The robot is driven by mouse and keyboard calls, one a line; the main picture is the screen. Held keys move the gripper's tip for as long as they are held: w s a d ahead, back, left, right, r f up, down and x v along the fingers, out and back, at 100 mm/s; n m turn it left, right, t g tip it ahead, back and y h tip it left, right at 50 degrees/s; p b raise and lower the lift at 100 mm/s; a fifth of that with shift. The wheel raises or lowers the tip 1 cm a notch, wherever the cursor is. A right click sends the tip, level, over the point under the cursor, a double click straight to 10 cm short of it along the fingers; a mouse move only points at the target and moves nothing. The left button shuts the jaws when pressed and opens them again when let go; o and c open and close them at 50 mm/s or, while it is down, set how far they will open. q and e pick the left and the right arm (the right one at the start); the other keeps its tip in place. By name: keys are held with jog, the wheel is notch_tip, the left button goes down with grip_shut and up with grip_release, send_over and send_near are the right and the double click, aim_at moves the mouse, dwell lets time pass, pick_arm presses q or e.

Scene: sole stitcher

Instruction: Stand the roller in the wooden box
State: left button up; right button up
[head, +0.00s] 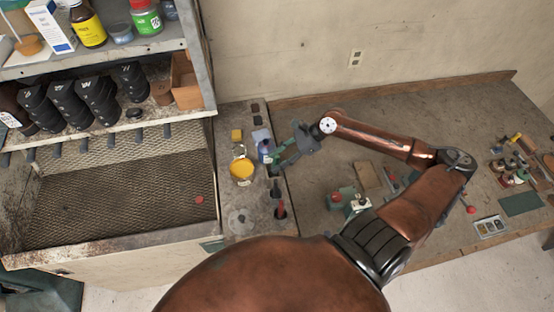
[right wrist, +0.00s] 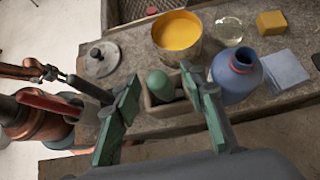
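My right gripper (right wrist: 161,73) is open, its two green-padded fingers spread wide. In the right wrist view a small wooden box (right wrist: 151,104) stands on the bench just beyond the fingers. A green round-topped thing, possibly the roller (right wrist: 159,83), shows upright at the box, between the fingertips in the picture. I see no clear finger contact, and its lower part is hidden. In the head view the right gripper (head: 276,155) is over the narrow bench beside the blue bottle (head: 265,147); the box is hard to make out there. My left gripper does not show.
Close by stand a yellow-filled tub (right wrist: 178,34), the blue bottle (right wrist: 236,75), a glass jar (right wrist: 229,30), a yellow block (right wrist: 271,22) and a lidded grey dish (right wrist: 98,62). Dark and red-handled tools (head: 281,210) stand nearer me. A shelf unit (head: 110,140) rises left.

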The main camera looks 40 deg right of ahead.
jog(key=shift+d, duration=0.1)
jog(key=v, duration=1.2)
dwell(0.5)
